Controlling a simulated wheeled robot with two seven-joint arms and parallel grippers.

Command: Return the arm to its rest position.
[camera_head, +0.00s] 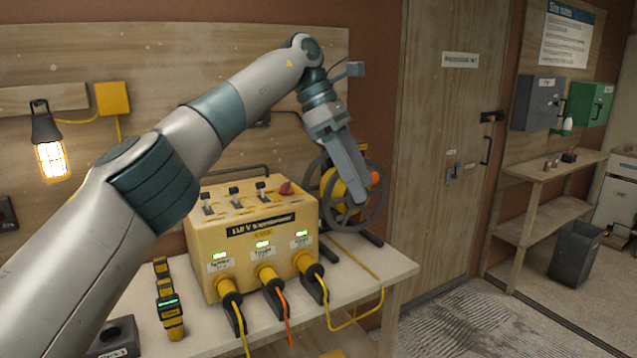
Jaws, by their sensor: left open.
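My left arm (190,140) reaches in from the lower left, rises over the table and bends down at its far end. My left gripper (360,198) is open and points down in front of the cable reel (342,218). I see nothing between its fingers, and I cannot tell whether it touches the reel. The yellow power box (235,245) stands on the table to the left of the gripper, with switches on top, lit green labels and several plugged cables on its front. My right gripper is not in view.
The pale table (385,277) also holds a yellow handheld tester (169,310) and a dark box (112,338). A lit work lamp (49,145) hangs on the wooden wall panel. A door (445,150), a wooden bench (548,180) and a bin (577,252) stand to the right.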

